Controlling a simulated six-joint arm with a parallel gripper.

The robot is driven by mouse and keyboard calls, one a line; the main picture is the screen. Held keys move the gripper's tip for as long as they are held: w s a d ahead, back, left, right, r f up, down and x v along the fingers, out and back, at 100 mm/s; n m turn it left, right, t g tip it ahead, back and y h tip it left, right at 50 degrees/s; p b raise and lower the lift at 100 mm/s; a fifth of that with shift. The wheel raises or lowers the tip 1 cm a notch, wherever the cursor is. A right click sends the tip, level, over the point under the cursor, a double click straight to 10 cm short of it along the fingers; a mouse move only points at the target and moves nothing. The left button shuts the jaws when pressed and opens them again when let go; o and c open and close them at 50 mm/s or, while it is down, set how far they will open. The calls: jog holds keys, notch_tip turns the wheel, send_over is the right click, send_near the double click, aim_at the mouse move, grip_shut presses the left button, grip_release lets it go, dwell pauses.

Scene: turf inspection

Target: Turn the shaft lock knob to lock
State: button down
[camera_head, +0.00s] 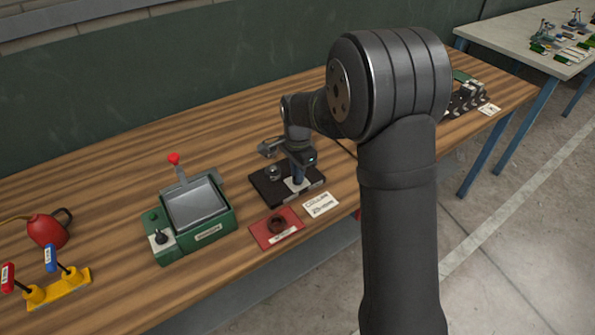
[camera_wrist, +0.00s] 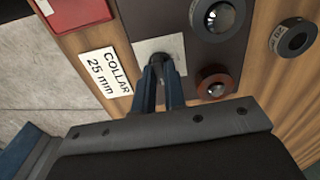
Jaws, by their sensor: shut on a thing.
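The shaft lock knob (camera_wrist: 170,42) is a dark round piece on a light square plate (camera_wrist: 148,48) in the wrist view. The plate sits on a dark base (camera_head: 262,190), seen in the head view near the bench's front edge. My gripper (camera_wrist: 166,66) points down with its blue fingers shut on the knob. In the head view my gripper (camera_head: 298,178) stands over the light plate and hides the knob. The fingers cover much of the knob, and I cannot read any lock marking.
A silver round part (camera_wrist: 220,18) and a red-rimmed part (camera_wrist: 213,82) stand close right of my fingers. A dark ring (camera_wrist: 293,37) lies farther right. A "COLLAR 25 mm" card (camera_wrist: 105,72) lies left. A red tray (camera_head: 265,238) and green fixture (camera_head: 185,240) stand nearby.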

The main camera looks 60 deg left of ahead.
dwell(0.4)
jog(key=c, duration=1.5)
grip_release()
notch_tip(320, 180, up, 18)
jog(key=shift+f, duration=0.25)
jog(key=shift+f, duration=0.15)
notch_tip(320, 180, down, 17)
jog(key=shift+f, duration=0.1)
